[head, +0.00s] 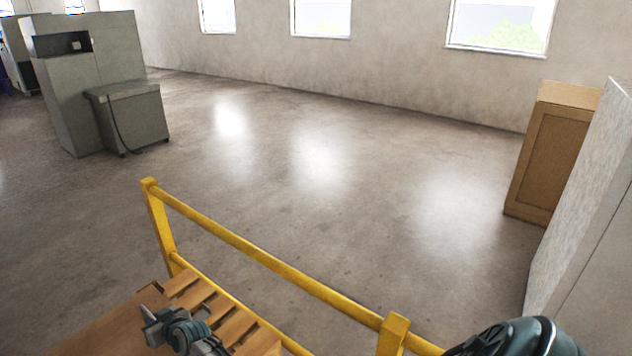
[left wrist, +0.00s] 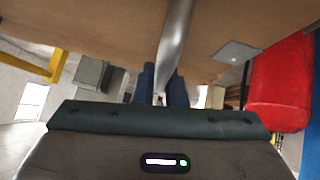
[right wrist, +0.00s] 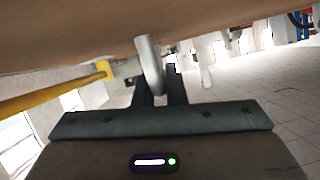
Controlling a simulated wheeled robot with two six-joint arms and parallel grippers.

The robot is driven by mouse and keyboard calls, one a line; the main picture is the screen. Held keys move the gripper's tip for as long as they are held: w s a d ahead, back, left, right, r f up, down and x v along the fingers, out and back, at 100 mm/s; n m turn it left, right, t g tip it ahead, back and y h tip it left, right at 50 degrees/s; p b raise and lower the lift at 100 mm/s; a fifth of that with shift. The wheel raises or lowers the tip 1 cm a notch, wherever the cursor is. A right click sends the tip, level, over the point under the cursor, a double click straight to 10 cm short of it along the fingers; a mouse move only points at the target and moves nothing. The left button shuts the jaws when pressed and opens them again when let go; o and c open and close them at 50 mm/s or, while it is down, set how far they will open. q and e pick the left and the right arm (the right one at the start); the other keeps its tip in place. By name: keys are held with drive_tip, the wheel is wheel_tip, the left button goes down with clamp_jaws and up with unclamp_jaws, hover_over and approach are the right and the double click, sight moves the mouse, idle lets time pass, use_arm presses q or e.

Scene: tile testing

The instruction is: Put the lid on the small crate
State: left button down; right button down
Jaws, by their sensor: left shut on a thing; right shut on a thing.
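My left gripper (left wrist: 163,88) is shut on a smooth grey metal bar (left wrist: 176,40) that runs up against a broad brown surface (left wrist: 90,22). My right gripper (right wrist: 158,84) is shut on a curved grey metal bar (right wrist: 149,55), also against a brown surface (right wrist: 70,40). I cannot tell whether these bars are handles of the lid. No whole crate or lid can be made out in any view. In the head view the brown wooden top (head: 105,328) with slats (head: 212,305) shows at the bottom; gripping points are not clear there.
A yellow railing (head: 262,252) stands beyond the wooden top. A grey machine (head: 132,118) is at the far left, and a brown cabinet (head: 545,160) at the right. A red object (left wrist: 282,85) shows in the left wrist view. The floor beyond the railing is clear.

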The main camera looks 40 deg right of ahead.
use_arm(q)
drive_tip(key=shift+f, duration=0.55)
use_arm(e)
drive_tip(key=shift+f, duration=0.5)
use_arm(q)
drive_tip(key=shift+f, duration=0.3)
use_arm(e)
drive_tip(key=shift+f, duration=0.35)
use_arm(q)
drive_tip(key=shift+f, duration=0.1)
drive_tip(key=c, duration=1.7)
unclamp_jaws()
use_arm(e)
drive_tip(key=c, duration=1.7)
unclamp_jaws()
use_arm(q)
drive_tip(key=shift+o, duration=0.7)
drive_tip(key=shift+s, duration=0.1)
use_arm(e)
drive_tip(key=shift+o, duration=0.7)
drive_tip(key=shift+s, duration=0.1)
drive_tip(key=shift+f, duration=0.1)
